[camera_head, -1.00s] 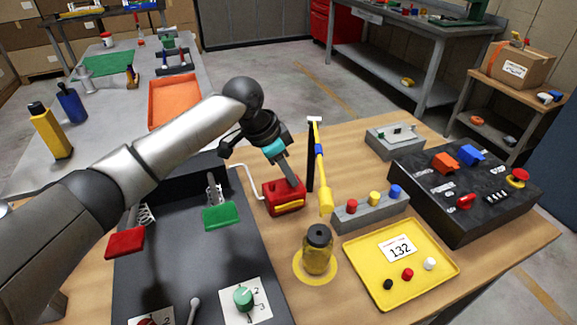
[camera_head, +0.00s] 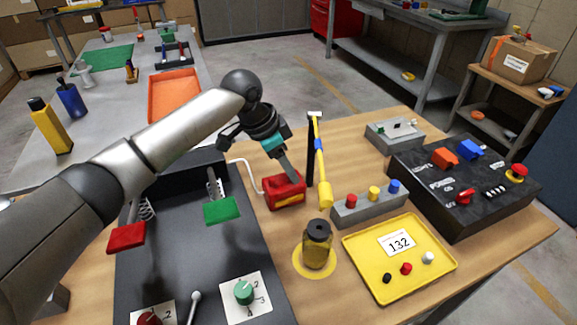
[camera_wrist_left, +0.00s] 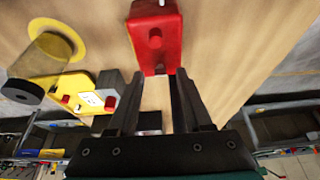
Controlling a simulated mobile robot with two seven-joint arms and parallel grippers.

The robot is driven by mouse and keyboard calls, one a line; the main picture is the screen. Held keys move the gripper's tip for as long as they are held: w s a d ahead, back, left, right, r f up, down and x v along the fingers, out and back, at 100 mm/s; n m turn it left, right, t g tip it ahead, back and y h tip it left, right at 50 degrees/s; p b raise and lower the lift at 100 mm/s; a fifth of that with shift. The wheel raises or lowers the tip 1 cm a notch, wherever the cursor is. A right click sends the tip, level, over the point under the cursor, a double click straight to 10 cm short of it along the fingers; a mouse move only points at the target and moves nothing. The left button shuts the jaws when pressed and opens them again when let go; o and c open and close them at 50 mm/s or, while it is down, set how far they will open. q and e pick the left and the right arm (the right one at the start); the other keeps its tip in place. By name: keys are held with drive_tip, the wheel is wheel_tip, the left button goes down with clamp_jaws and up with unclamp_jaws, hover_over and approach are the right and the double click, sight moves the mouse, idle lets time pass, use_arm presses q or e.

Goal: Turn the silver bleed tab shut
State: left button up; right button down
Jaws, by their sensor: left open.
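A red block (camera_head: 284,191) with a yellow strip on its side stands on the wooden table, with a thin white bent line running up to it from the left. My left gripper (camera_head: 288,172) comes down over this block, fingers pointing at it. In the left wrist view, the fingers (camera_wrist_left: 158,76) are open and spread, and the red block (camera_wrist_left: 160,38) with a round red knob lies just beyond their tips. I cannot make out a silver tab clearly; the fingers cover part of the block in the head view. My right gripper is not in view.
A jar (camera_head: 317,244) with a dark lid is in front. A grey button block (camera_head: 366,208), yellow tray (camera_head: 365,283) and black control panel (camera_head: 475,205) lie right. A black pedal board (camera_head: 185,265) is left.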

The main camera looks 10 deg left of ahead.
use_arm(q)
drive_tip(key=p+v, duration=0.2)
drive_tip(key=v, duration=1.2)
drive_tip(key=shift+a+r+p, duration=0.2)
drive_tip(key=shift+r+p, duration=0.15)
drive_tip(key=shift+p, duration=0.05)
